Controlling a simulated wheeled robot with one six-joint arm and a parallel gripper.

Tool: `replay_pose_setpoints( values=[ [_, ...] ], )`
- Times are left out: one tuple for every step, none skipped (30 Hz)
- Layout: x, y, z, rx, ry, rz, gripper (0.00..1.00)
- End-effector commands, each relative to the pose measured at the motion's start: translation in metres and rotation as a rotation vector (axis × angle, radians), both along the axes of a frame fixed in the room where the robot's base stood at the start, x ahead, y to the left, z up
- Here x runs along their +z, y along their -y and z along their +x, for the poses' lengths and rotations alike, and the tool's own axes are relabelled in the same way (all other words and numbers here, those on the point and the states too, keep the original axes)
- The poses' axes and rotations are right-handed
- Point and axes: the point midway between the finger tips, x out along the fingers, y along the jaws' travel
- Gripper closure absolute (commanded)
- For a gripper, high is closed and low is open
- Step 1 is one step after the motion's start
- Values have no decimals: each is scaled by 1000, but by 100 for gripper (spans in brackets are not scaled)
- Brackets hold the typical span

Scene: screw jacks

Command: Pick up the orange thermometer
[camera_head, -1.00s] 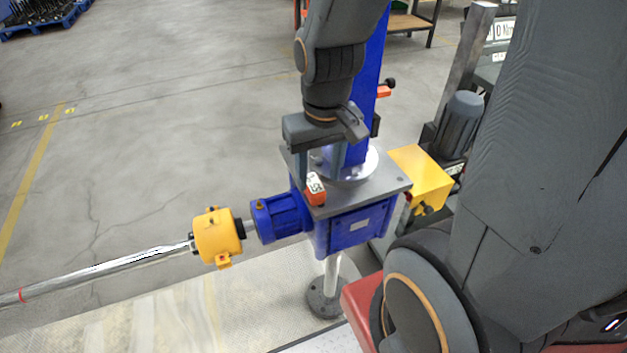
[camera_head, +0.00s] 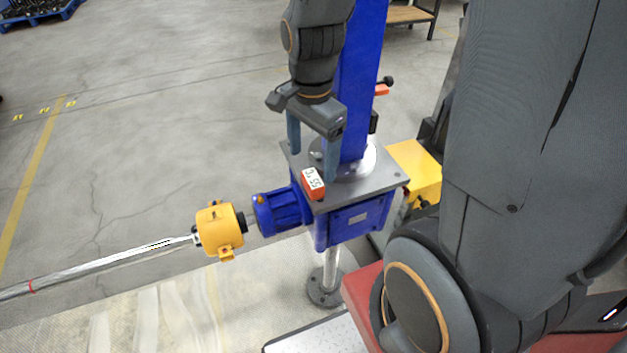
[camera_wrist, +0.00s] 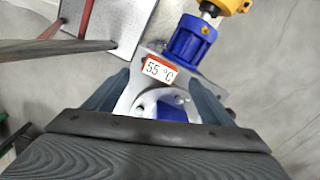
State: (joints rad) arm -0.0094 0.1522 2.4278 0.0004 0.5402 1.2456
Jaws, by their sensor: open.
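The orange thermometer (camera_head: 313,184) is a small block with a white display. It rests on the grey top plate (camera_head: 387,179) of the blue screw jack (camera_head: 360,221), near the plate's front-left corner. In the wrist view the thermometer (camera_wrist: 160,69) reads "55 °C" and lies beyond and between the two fingers. My gripper (camera_head: 312,165) points down above the plate, its fingers spread, one on each side of the space behind the thermometer. It also shows in the wrist view (camera_wrist: 163,88), open and empty. I cannot tell whether the fingertips touch the plate.
A tall blue column (camera_head: 359,80) rises from the plate right beside my gripper. A blue motor (camera_head: 281,210) and a yellow coupling (camera_head: 220,229) with a long shaft extend left. A yellow box (camera_head: 414,170) stands to the right. The floor at left is open.

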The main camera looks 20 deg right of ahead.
Motion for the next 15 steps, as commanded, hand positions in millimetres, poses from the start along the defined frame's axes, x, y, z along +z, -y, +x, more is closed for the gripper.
replay_pose_setpoints(
  values=[
    [2,0,2,-80,-6,2,23],
    [2,0,3,-126,-9,2,23],
    [2,0,4,-180,-12,3,23],
    [3,-1,4,-216,-14,3,23],
    [3,-1,5,-246,-16,3,23],
    [3,-1,6,-279,-18,3,23],
    [3,-1,6,-298,-19,3,23],
    [3,-1,7,-313,-20,3,23],
    [2,-1,7,-326,-22,3,23],
    [1,-1,7,-333,-22,3,23],
    [-1,-1,7,-336,-23,2,23],
    [-3,-1,6,-338,-24,3,23],
    [-6,-1,6,-338,-25,3,23],
    [-9,-1,6,-337,-25,3,23],
    [-13,0,6,-337,-25,3,23]
  ],
)
